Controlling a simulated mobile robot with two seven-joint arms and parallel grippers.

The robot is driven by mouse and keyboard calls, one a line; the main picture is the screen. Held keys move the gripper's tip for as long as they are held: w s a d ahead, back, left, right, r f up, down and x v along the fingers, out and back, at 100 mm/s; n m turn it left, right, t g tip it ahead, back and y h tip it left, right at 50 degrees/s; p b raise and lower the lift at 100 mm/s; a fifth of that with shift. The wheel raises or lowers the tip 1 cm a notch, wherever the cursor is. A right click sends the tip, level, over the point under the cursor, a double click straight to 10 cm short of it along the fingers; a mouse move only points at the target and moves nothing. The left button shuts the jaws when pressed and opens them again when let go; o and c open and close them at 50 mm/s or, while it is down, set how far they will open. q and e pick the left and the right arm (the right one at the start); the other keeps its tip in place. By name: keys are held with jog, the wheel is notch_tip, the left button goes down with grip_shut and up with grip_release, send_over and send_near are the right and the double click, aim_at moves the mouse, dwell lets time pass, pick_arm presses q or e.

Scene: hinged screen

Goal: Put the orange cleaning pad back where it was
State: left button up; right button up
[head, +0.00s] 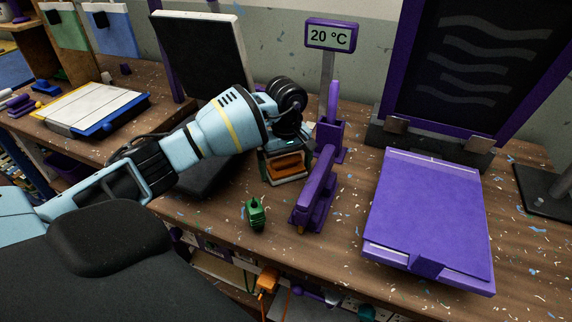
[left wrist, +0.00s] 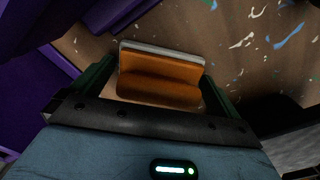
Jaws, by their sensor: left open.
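The orange cleaning pad (head: 286,166) is a small orange block with a pale edge, on or just above the wooden bench beside the purple stand. In the left wrist view the pad (left wrist: 160,78) lies between my dark green fingers, its pale edge at the top. My left gripper (head: 284,173) points down over it and is open, with one finger on each side. Small gaps seem to show between fingers and pad; I cannot tell whether either finger touches. My right gripper is in neither view.
A purple clamp-like tool (head: 316,192) stands close right of the gripper, and a small green item (head: 256,214) lies in front. A thermometer sign (head: 331,36) rises behind. A purple hinged board (head: 427,212) fills the right; a dark screen (head: 200,52) stands behind my arm.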

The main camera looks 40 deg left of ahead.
aim_at(286, 157)
pick_arm(q)
notch_tip(286, 157, up, 12)
jog(key=shift+r, duration=0.1)
dwell(0.4)
dwell(1.4)
